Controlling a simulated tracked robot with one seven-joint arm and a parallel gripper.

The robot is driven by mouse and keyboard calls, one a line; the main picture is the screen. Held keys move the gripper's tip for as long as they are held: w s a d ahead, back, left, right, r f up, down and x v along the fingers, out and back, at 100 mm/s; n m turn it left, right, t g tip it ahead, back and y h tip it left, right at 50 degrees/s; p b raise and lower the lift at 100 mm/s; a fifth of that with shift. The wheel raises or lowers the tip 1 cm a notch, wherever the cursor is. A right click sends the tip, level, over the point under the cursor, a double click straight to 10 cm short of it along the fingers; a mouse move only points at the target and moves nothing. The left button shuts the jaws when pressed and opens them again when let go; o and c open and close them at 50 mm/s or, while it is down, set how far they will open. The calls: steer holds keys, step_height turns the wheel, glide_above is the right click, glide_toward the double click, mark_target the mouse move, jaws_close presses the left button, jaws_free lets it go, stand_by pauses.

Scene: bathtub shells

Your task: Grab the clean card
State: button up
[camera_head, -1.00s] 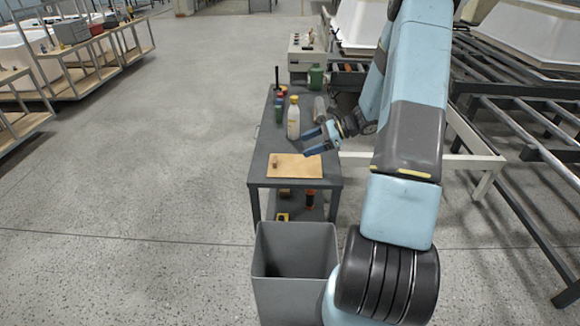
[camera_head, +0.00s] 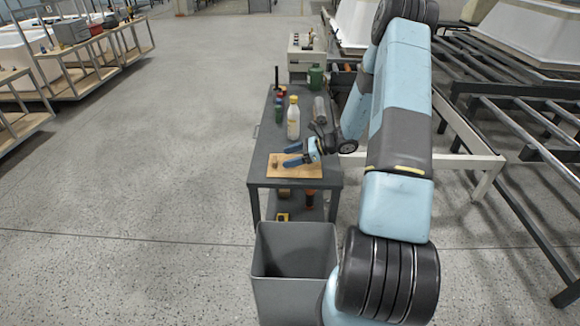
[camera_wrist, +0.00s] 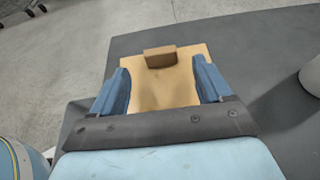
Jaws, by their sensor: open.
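A flat tan board (camera_head: 310,173) lies on the dark grey top of a cart. A small brown block-like piece (camera_head: 275,166) sits on its left part. The board (camera_wrist: 160,95) and the brown piece (camera_wrist: 161,56) also show in the wrist view, the piece near the board's far edge. I cannot tell which of these is the card, and no marking is readable. My gripper (camera_head: 289,155) is open with blue fingers, low over the board. In the wrist view my gripper (camera_wrist: 160,68) has nothing between its fingers, and the brown piece is ahead, between the lines of the fingertips.
A white bottle with a yellow cap (camera_head: 293,118) stands behind the board, with small dark and green containers (camera_head: 279,110) left of it. A green can (camera_head: 316,76) stands farther back. A grey open bin (camera_head: 295,285) is in front of the cart. Open floor lies left.

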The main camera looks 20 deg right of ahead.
mark_target(278, 164)
steer(key=shift+w+x, duration=0.1)
steer(key=shift+x, duration=1.2)
steer(key=shift+w+x, duration=0.15)
steer(key=shift+x, duration=1.2)
steer(key=shift+r, duration=0.2)
steer(key=c, duration=1.1)
steer(key=shift+c, duration=0.2)
